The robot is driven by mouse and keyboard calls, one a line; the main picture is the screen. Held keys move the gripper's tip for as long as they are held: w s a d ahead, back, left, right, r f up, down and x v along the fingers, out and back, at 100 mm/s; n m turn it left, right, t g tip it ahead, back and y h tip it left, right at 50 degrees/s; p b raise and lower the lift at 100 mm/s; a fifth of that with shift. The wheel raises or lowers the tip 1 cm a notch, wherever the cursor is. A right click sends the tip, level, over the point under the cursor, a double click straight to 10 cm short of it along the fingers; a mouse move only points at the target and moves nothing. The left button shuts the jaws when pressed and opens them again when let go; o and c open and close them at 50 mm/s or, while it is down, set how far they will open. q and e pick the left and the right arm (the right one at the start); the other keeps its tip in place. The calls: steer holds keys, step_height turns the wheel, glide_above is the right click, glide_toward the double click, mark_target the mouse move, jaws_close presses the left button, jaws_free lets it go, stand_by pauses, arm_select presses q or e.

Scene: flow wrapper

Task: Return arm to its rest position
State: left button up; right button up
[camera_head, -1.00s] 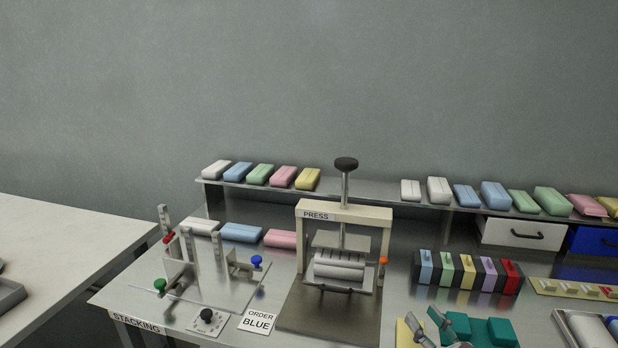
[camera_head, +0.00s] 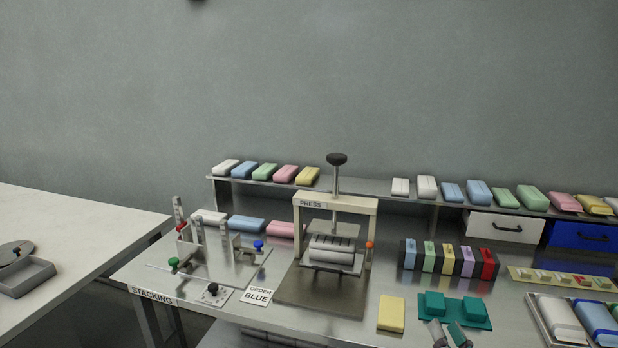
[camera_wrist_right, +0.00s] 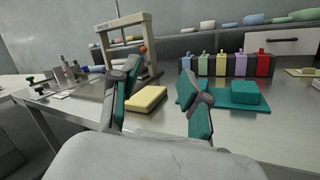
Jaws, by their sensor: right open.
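My right gripper (camera_head: 450,334) shows at the bottom edge of the head view, in front of the table's front edge. Its two fingers are apart with nothing between them. In the right wrist view the open fingers (camera_wrist_right: 158,100) frame a yellow block (camera_wrist_right: 147,99) lying flat on the table beyond them. The yellow block (camera_head: 391,313) also shows in the head view, left of a teal mat with two teal pads (camera_head: 455,308). My left gripper is not in view.
The press (camera_head: 335,250) stands mid-table. A stacking fixture (camera_head: 205,255) and an ORDER BLUE card (camera_head: 258,295) are left of it. A row of coloured holders (camera_head: 448,260) stands to the right. A tray (camera_head: 541,318) holds wrapped packs. A shelf (camera_head: 350,190) runs along the back.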

steer(key=s+d+f+m+g+h, duration=0.3)
steer(key=s+f+m+h, duration=0.15)
steer(key=m, duration=0.65)
steer(key=s+d+f+m+g+h, duration=0.35)
steer(key=s+m+h, duration=0.2)
steer(key=m, duration=0.55)
steer(key=s+a+f+m+g+y, duration=0.4)
steer(key=s+a+f+m+g, duration=0.15)
steer(key=s, duration=0.35)
steer(key=s+a+f+m+g+y, duration=0.3)
steer(key=s+a+f+m+g, duration=0.25)
steer(key=s, duration=0.45)
step_height(320, 180, down, 22)
steer(key=a+n+p, duration=0.1)
steer(key=n+p, duration=0.1)
steer(key=p, duration=0.1)
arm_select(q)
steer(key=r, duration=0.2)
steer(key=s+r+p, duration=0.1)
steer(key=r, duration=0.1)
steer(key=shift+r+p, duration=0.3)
arm_select(e)
steer(key=s+d+f+g, duration=0.1)
steer(key=s+d+f, duration=0.1)
steer(key=s+f, duration=1.3)
steer(key=s, duration=0.2)
steer(key=shift+s+d+n+g, duration=0.3)
steer(key=shift+s+d+g, duration=0.05)
steer(key=shift+s+d, duration=0.05)
